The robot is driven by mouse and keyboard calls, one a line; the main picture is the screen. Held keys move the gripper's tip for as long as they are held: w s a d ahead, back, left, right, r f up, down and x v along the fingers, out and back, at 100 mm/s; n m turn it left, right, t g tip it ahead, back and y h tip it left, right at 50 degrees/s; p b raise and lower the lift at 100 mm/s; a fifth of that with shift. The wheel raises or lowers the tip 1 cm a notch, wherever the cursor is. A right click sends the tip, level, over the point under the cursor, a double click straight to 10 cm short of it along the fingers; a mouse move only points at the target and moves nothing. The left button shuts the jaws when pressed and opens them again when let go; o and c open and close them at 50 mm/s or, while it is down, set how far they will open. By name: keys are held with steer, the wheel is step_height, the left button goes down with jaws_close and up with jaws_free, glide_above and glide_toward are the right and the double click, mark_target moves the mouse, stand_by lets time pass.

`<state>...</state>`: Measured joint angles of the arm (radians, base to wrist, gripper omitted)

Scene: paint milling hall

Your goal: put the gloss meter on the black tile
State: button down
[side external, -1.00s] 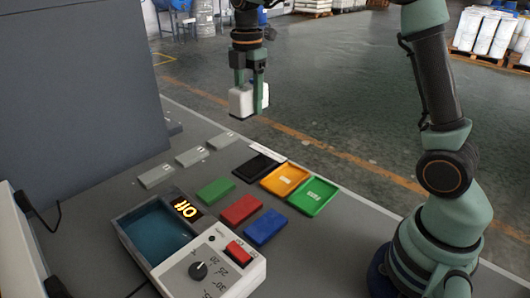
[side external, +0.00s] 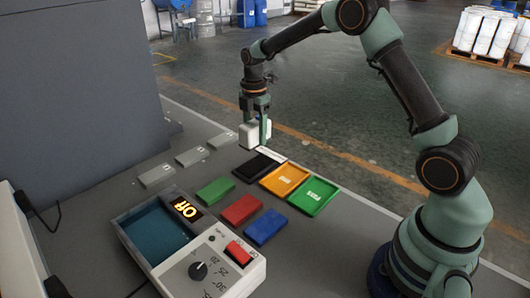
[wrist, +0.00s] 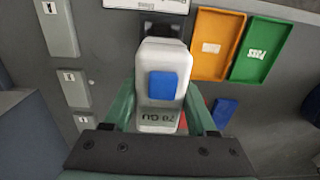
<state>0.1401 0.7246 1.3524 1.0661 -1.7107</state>
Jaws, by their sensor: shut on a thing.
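The gloss meter (side external: 247,136) is a white block with a blue button and a small display, seen from above in the wrist view (wrist: 160,112). My gripper (side external: 257,138) is shut on it, with a green finger on each side. It is held upright at the far end of the black tile (side external: 257,168); whether its underside is clear of the tile I cannot tell. The black tile lies flat left of the orange tray. In the wrist view the meter hides most of it.
The orange tray (side external: 284,179) and green tray (side external: 313,195) lie right of the tile. Green (side external: 215,190), red (side external: 241,209) and blue (side external: 266,227) blocks lie nearer. Grey numbered blocks (side external: 192,157) line the left.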

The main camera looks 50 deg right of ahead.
mark_target(256, 165)
steer(key=shift+f, duration=3.8)
steer(key=shift+f, duration=0.1)
steer(key=shift+c, duration=1)
jaws_free()
steer(key=shift+f, duration=0.1)
